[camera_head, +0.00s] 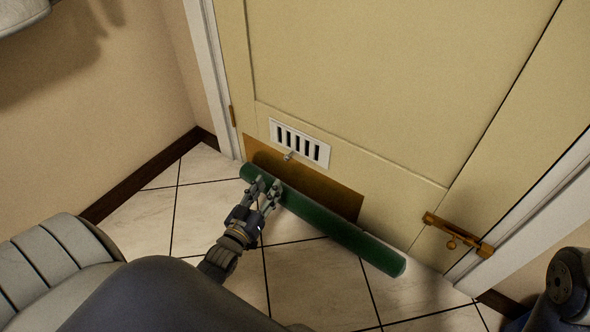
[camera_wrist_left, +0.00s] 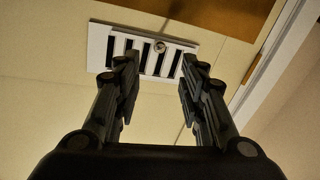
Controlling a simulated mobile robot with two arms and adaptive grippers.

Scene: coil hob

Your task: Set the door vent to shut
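The door vent (camera_head: 300,142) is a white rectangular grille low on the cream door. Its upright slots look dark, so they appear uncovered. A small knob (camera_head: 289,155) sticks out at its lower edge, left of the middle. My left gripper (camera_head: 268,184) is below and left of the vent, apart from it, with its fingers apart and nothing between them. In the left wrist view the vent (camera_wrist_left: 100,48) lies ahead beyond the open fingertips, and the round knob (camera_wrist_left: 160,46) shows between them. My right gripper is not in view.
A green draught roll (camera_head: 340,228) lies along the door's foot, partly behind my left gripper. A brass kick plate (camera_head: 335,192) is under the vent. A brass bolt (camera_head: 456,236) sits at the door's lower right. Tiled floor (camera_head: 205,181) is clear at left.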

